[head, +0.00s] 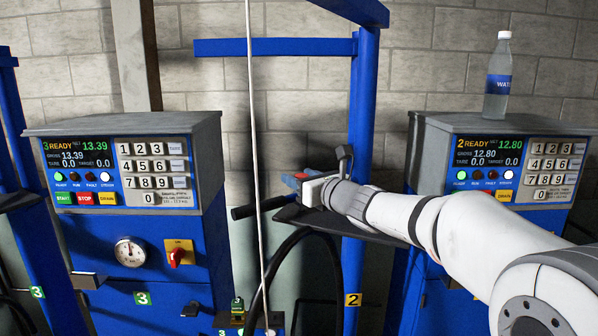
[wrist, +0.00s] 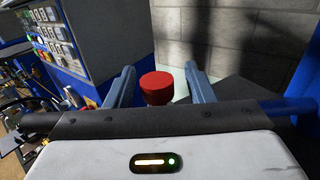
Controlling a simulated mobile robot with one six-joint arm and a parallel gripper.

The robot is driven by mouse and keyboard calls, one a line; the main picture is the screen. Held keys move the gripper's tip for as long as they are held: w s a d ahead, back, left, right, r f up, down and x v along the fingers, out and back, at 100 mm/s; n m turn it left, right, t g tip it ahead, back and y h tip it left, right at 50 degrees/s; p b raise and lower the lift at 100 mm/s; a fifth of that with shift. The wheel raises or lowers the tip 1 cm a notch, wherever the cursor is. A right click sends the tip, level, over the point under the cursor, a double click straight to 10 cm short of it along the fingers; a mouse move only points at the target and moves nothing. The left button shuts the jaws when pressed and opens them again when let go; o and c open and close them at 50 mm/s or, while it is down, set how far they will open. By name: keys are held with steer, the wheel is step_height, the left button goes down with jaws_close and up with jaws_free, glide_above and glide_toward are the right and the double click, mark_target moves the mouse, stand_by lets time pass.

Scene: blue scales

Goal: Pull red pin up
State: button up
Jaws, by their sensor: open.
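My gripper (wrist: 160,82) is open, with one blue-grey finger to the left of the knob and one to the right. A gap shows on both sides, slightly wider on the right, so the fingers appear apart from it. In the head view my gripper (head: 292,182) is at the blue post, and a small patch of red (head: 302,176) shows beside its blue finger. The rest of the pin is hidden there.
A blue post (head: 362,120) with a dark shelf (head: 390,236) stands beside my gripper. A white cord (head: 253,120) hangs left of it. Scale cabinets stand left (head: 130,125) and right (head: 420,130), the right one bearing a water bottle (head: 498,80).

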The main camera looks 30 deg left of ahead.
steer(key=shift+x, duration=0.75)
steer(key=shift+c, duration=0.4)
steer(key=shift+s, duration=0.1)
jaws_close()
